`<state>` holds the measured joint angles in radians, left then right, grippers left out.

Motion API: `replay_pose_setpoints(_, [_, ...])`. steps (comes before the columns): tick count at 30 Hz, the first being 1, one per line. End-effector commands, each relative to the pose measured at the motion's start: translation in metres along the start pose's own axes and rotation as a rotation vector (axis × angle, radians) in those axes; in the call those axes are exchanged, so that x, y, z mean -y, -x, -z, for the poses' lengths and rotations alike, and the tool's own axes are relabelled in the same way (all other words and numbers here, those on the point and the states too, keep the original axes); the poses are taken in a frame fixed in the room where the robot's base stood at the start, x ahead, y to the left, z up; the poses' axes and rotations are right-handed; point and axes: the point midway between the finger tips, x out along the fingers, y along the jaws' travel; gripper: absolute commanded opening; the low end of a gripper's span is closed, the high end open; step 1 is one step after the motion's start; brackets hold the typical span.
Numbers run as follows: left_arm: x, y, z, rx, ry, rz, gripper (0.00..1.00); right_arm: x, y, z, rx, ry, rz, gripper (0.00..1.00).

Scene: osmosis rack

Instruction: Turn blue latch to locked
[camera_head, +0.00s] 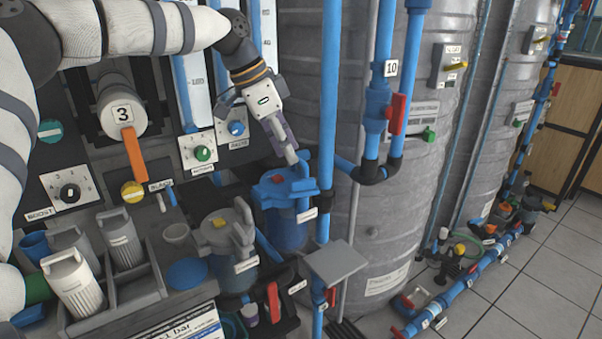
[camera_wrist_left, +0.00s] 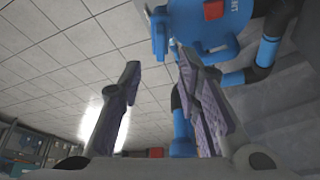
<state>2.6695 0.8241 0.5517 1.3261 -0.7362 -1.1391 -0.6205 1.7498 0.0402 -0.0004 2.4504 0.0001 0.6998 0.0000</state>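A blue canister lid (camera_head: 272,188) with a red patch sits on a dark blue canister (camera_head: 288,232) in the middle of the head view. A blue latch (camera_head: 303,166) stands up at the lid's far right edge. In the left wrist view the blue lid (camera_wrist_left: 222,35) shows at the top, with the blue latch (camera_wrist_left: 160,32) hanging to its left. My left gripper (camera_head: 290,155) reaches down from above, its tips close to the latch. In the left wrist view its two fingers (camera_wrist_left: 160,72) are apart with nothing between them. Contact cannot be told. My right gripper is not in view.
A grey-lidded canister (camera_head: 222,230) stands to the left of the blue one. A vertical blue pipe (camera_head: 328,120) runs close on the right, before a grey tank (camera_head: 385,220). A small grey plate (camera_head: 335,262) is below right. A control panel with knobs (camera_head: 203,153) lies behind.

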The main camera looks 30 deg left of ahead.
Motion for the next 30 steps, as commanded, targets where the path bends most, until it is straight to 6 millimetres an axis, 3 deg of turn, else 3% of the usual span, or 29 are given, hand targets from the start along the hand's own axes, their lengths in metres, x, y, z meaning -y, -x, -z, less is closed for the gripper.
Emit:
replay_pose_setpoints(1, [0.0, -0.021, -0.003, 0.01, 0.002, -0.009, 0.31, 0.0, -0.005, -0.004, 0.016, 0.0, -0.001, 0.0])
replay_pose_setpoints(3, [-0.001, -0.038, -0.003, 0.009, 0.002, -0.009, 0.31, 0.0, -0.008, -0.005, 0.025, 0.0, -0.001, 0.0])
replay_pose_setpoints(9, [0.0, -0.07, -0.002, 0.005, 0.001, -0.004, 0.31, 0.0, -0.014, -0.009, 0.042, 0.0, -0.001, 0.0])
replay_pose_setpoints(19, [-0.001, -0.075, 0.0, 0.001, 0.001, -0.001, 0.31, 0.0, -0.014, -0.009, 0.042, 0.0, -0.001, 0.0])
replay_pose_setpoints(20, [-0.001, -0.075, 0.0, 0.001, 0.001, -0.001, 0.29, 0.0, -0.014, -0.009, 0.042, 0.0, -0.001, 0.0])
replay_pose_setpoints(24, [-0.001, -0.075, 0.0, 0.001, 0.001, -0.001, 0.0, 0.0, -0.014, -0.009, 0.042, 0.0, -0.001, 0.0])
replay_pose_setpoints(30, [-0.001, -0.075, 0.0, 0.001, 0.0, -0.001, 0.0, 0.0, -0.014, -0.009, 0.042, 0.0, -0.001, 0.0])
